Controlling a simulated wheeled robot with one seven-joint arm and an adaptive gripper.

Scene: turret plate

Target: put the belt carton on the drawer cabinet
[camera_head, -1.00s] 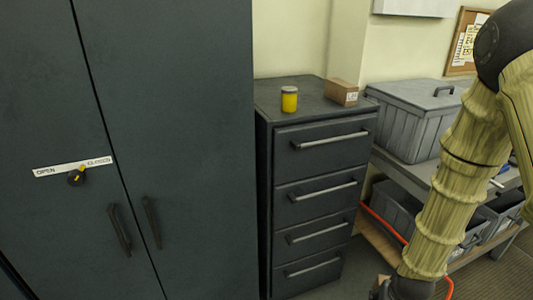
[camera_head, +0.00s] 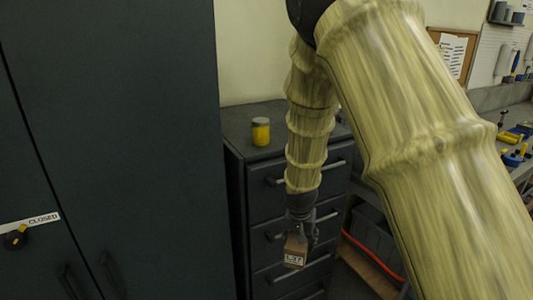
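My gripper (camera_head: 301,228) hangs pointing down in front of the drawer fronts of the drawer cabinet (camera_head: 236,128). It is shut on a small brown carton with a white printed label, which I take to be the belt carton (camera_head: 296,252); the print is too small to read. The carton is below the level of the cabinet top, held in the air. The cabinet is dark grey with several drawers and bar handles. My arm covers the right part of the top.
A tall dark locker (camera_head: 130,110) stands close on the left of the cabinet. A workbench with tools (camera_head: 515,150) is at the right, partly behind my arm. A red hose (camera_head: 372,257) runs low at the right. Bare cabinet top shows around the jar.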

